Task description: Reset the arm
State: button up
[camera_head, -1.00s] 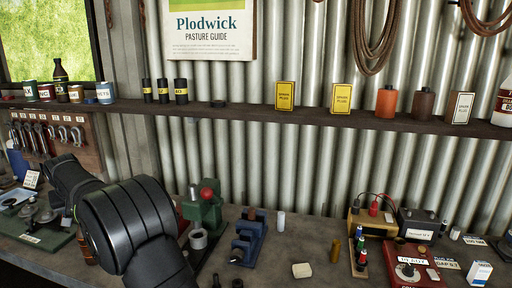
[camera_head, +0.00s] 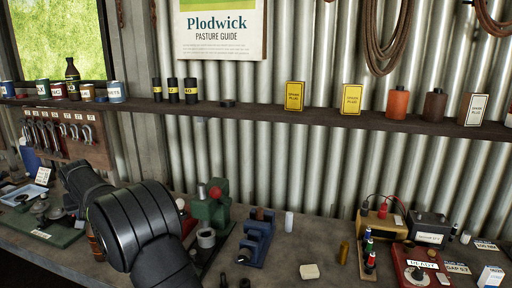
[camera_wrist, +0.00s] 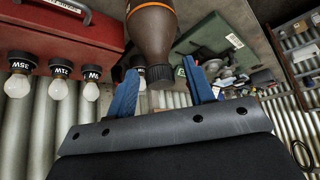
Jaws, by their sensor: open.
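My black arm (camera_head: 135,225) reaches across the left part of the bench in the head view; the gripper end is not visible there. In the wrist view my gripper (camera_wrist: 160,85) shows two blue fingers, spread apart. A dark brown bottle (camera_wrist: 152,35) with a black ribbed cap and an orange band shows between and beyond the fingers, cap toward the gripper. I cannot tell whether a finger touches it.
Near my arm stand a green press (camera_head: 212,212) with a red knob and a blue fixture (camera_head: 258,240). A red box (camera_head: 420,268) is at right. The wrist view shows bulbs (camera_wrist: 18,85) and a red case (camera_wrist: 60,35). A shelf (camera_head: 300,118) crosses the wall.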

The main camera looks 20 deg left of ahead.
notch_tip(320, 180, up, 4)
jog(key=shift+w+r, duration=0.1)
jog(key=shift+w, duration=0.05)
jog(key=w+d+r+m, duration=0.1)
jog(key=w+d+r, duration=0.3)
jog(key=d+r, duration=0.6)
jog(key=w+d+r, duration=0.5)
jog(key=d+r, duration=0.5)
jog(key=w+d+m+t+h, duration=0.1)
jog(key=w+d+m, duration=0.1)
jog(key=w+d, duration=0.3)
jog(key=w+d+r+m+t+h, duration=0.1)
jog(key=w+d+m, duration=0.2)
jog(key=d, duration=0.9)
jog(key=shift+w+d+h, duration=0.3)
jog(key=shift+w, duration=0.65)
